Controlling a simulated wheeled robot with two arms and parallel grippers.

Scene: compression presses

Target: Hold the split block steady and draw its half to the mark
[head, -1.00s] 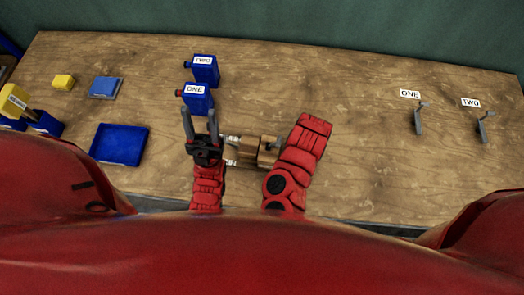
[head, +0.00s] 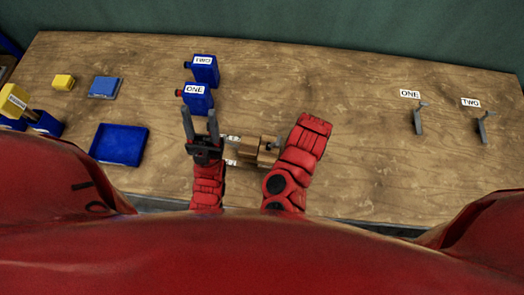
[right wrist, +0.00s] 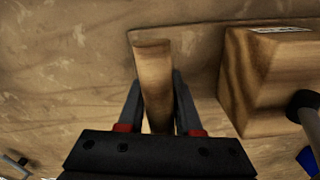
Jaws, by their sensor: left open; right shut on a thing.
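The brown wooden split block (head: 252,146) lies on the table between my two arms in the head view. Its right part is partly hidden by my right arm. In the right wrist view, my right gripper (right wrist: 157,84) is shut on an upright wooden piece (right wrist: 153,70) of the block. A larger wooden body (right wrist: 262,80) with a white label on top stands just right of it, with a gap between. My left gripper (head: 200,122) is open and empty, left of the block, its fingers pointing to the far side. Small white tags (head: 233,139) lie at the block's left edge.
Blue blocks marked ONE (head: 197,99) and TWO (head: 205,71) stand beyond my left gripper. Grey levers (head: 418,120) stand at right. The table's middle right is clear.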

